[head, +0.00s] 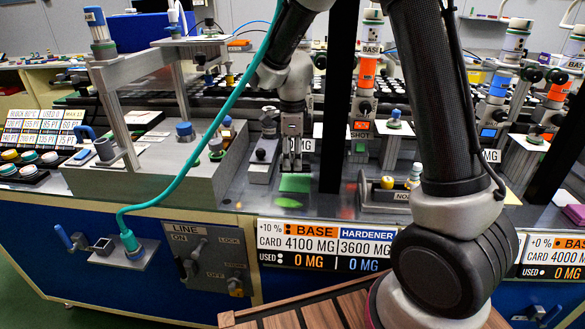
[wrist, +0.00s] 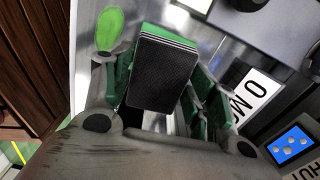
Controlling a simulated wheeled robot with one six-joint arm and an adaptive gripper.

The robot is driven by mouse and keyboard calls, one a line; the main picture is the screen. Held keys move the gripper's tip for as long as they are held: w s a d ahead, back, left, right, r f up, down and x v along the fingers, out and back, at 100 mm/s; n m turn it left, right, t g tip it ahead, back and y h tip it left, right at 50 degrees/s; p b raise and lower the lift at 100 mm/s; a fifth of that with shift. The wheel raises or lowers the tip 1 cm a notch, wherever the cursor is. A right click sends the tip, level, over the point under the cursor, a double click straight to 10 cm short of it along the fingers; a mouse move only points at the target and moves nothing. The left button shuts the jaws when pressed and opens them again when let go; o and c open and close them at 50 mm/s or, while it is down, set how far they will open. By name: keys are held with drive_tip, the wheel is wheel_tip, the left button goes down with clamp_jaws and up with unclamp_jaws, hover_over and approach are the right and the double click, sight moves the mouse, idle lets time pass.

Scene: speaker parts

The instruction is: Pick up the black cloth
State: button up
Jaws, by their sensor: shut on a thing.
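The black cloth (wrist: 155,75) shows in the wrist view as a dark, flat-faced rectangular block with thin pale layers along its upper edge. It sits between the green-padded fingers of my gripper (wrist: 155,85), which is shut on it. In the head view my gripper (head: 291,162) points down just above a green square patch (head: 295,183) on the grey bench top. The cloth is hard to make out there against the dark fingers.
A green oval (head: 287,202) lies in front of the green patch. A grey machine block with knobs (head: 170,160) stands at left. A small holder with a yellow-capped piece (head: 387,183) stands at right, and a dark upright post (head: 338,100) rises close beside my gripper.

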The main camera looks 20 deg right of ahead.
drive_tip(key=shift+s+r, duration=0.1)
drive_tip(key=shift+r, duration=0.75)
drive_tip(key=s+a, duration=0.3)
drive_tip(key=s, duration=0.6)
drive_tip(key=s+a, duration=0.4)
drive_tip(key=s, duration=0.5)
drive_tip(key=shift+a+f, duration=0.2)
drive_tip(key=shift+a, duration=0.05)
drive_tip(key=o, duration=0.4)
drive_tip(key=c, duration=0.6)
drive_tip(key=shift+o, duration=0.2)
